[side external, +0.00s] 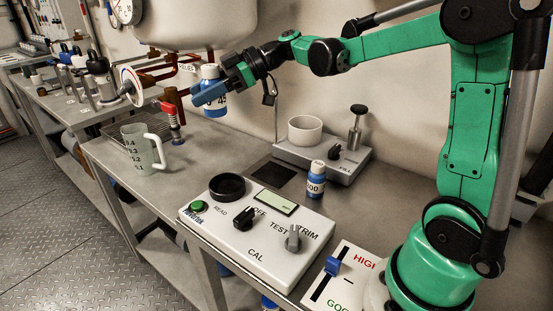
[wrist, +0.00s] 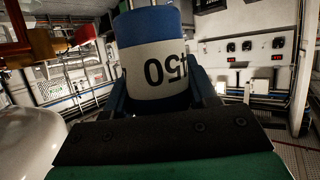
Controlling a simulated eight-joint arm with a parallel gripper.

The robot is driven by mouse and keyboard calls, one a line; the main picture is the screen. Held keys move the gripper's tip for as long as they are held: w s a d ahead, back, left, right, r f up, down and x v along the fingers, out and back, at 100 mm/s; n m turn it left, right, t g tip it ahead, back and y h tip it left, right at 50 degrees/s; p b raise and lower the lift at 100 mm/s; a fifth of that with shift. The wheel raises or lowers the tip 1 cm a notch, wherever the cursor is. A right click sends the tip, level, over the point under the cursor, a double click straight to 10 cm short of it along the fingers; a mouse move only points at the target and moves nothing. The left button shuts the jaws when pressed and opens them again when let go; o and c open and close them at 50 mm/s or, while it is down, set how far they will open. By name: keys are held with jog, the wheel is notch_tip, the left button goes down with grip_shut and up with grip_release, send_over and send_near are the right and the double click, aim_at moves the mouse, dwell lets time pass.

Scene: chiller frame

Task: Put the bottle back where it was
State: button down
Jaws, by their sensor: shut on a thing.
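My gripper (side external: 208,95) is shut on a blue bottle (side external: 211,104) with a white cap and a white label. It holds the bottle roughly upright in the air above the bench, below the big white tank. In the wrist view the same bottle (wrist: 155,70) sits between the fingers, with "450" on its label upside down in the picture. A second, smaller-looking blue bottle (side external: 315,187) with a white cap stands on the bench between the control panel and the FILL unit. The bottle's former place cannot be told from these frames.
A white tank (side external: 195,25) and copper pipes with a red-handled valve (side external: 170,108) are close to the held bottle. A jug (side external: 140,150), control panel (side external: 250,235), FILL unit (side external: 340,160) and dark square (side external: 271,178) are on the bench (side external: 215,150). Its middle is bare.

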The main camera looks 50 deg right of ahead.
jog(key=shift+w+d+r+n+g+y, duration=0.1)
jog(key=shift+d+r+n+g+y, duration=0.15)
jog(key=shift+r+n+g+y, duration=0.45)
jog(key=shift+r, duration=0.3)
jog(key=shift+f, duration=0.15)
jog(key=shift+h, duration=0.3)
notch_tip(320, 180, down, 19)
jog(key=shift+f, duration=0.2)
jog(key=shift+c, duration=1.4)
grip_release()
jog(key=shift+f, duration=0.1)
jog(key=shift+f, duration=0.1)
jog(key=shift+v, duration=2.85)
jog(key=shift+c, duration=0.4)
